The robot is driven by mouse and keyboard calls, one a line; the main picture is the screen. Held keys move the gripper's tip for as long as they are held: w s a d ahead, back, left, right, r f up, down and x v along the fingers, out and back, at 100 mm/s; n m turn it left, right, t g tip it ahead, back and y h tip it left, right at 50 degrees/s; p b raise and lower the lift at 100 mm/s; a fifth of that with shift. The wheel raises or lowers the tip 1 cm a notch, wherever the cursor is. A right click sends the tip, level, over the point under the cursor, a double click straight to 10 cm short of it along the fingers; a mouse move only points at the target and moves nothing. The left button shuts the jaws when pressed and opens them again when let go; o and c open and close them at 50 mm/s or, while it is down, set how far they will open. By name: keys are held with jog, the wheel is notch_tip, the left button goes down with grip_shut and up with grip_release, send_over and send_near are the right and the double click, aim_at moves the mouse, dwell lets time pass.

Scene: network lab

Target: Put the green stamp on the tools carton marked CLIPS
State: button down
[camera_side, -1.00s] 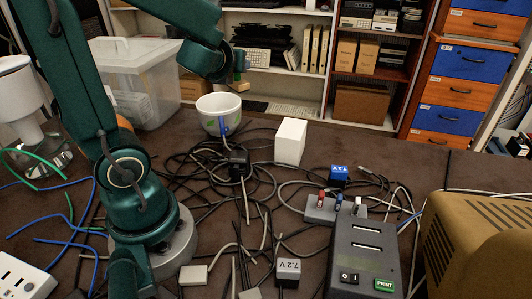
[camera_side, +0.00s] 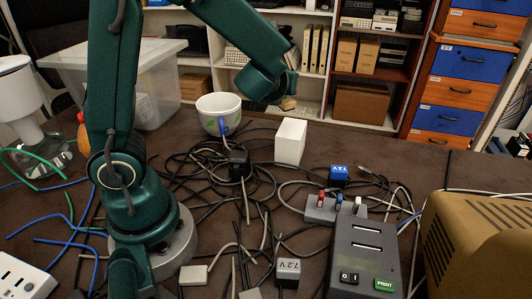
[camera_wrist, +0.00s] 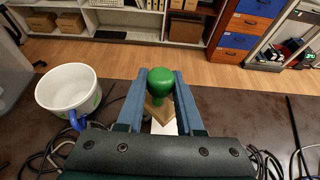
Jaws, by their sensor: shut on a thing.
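The green stamp has a round green knob (camera_wrist: 160,82) on a wooden base, held between the two fingers of my gripper (camera_wrist: 160,76) in the wrist view. In the side view my gripper (camera_side: 287,98) hangs in the air above the table, near and above a white box (camera_side: 290,141). A pale wooden bit, likely the stamp's base, shows under it there. In the wrist view a white surface (camera_wrist: 166,128) shows below the stamp. I can read no CLIPS mark on any carton; the white box shows no legible writing.
A white mug (camera_side: 218,112) with a blue handle stands left of the white box. Tangled cables cover the middle of the table. A grey printer (camera_side: 362,258) and a tan case (camera_side: 478,245) stand at the right. A clear bin (camera_side: 155,95) stands at the back left.

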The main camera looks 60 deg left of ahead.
aim_at(292, 107)
jog(key=shift+w+d+f, duration=0.7)
jog(key=shift+w+d, duration=0.1)
jog(key=shift+f, duration=2)
jog(key=c, duration=0.5)
grip_release()
jog(key=shift+f, duration=0.1)
jog(key=shift+c, duration=0.2)
